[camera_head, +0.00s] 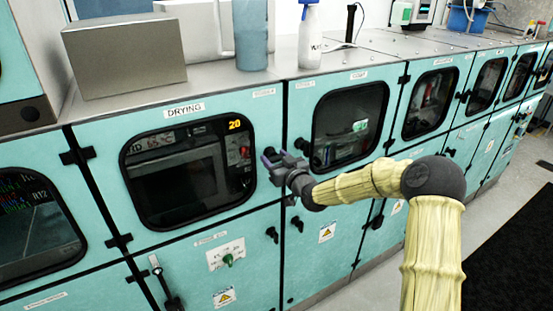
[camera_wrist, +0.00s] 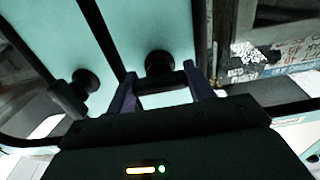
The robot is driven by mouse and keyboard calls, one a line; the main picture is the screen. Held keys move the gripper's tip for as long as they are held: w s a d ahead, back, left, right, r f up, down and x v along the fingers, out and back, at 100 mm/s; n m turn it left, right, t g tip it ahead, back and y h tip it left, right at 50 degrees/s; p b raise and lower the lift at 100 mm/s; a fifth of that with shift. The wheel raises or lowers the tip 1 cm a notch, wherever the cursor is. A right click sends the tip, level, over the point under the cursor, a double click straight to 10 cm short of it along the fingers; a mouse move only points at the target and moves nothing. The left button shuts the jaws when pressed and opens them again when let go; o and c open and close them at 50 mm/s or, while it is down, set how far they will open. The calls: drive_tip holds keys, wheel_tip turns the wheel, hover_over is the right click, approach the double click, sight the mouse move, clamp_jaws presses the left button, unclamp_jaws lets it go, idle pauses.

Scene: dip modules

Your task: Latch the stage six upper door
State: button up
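The row of teal upper doors shows in the head view. The door marked DRYING (camera_head: 100,135) has a dark window, and another windowed door (camera_head: 375,75) is to its right. Both look closed. I cannot read the stage labels clearly enough to tell which door is stage six. My gripper (camera_head: 275,160) is at the wall near the seam between these doors. In the wrist view its two fingers (camera_wrist: 165,92) stand apart on either side of a black latch knob with a crossbar (camera_wrist: 160,64). I cannot tell whether they touch it. A second black latch (camera_wrist: 72,95) is beside it.
Lower doors carry small knobs (camera_head: 271,235) and a lever (camera_head: 168,290). A metal box (camera_head: 125,55), a blue container (camera_head: 251,38) and a white spray bottle (camera_head: 310,40) stand on the counter above. The floor (camera_head: 400,275) is clear at the right, with a black mat (camera_head: 515,240).

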drive_tip(key=shift+c, duration=1)
drive_tip(key=shift+f+m+b, duration=0.1)
drive_tip(key=shift+m+b, duration=0.4)
drive_tip(key=shift+b, duration=0.2)
drive_tip(key=shift+m+b, duration=0.6)
drive_tip(key=shift+b, duration=0.1)
drive_tip(key=m+b, duration=0.5)
drive_tip(key=m, duration=0.1)
drive_tip(key=shift+d, duration=0.1)
drive_tip(key=m+b, duration=0.3)
drive_tip(key=m, duration=0.2)
drive_tip(key=shift+w+m+b, duration=0.1)
drive_tip(key=shift+m+b, duration=0.2)
drive_tip(key=m+b, duration=0.2)
drive_tip(key=m, duration=0.2)
drive_tip(key=shift+b, duration=0.3)
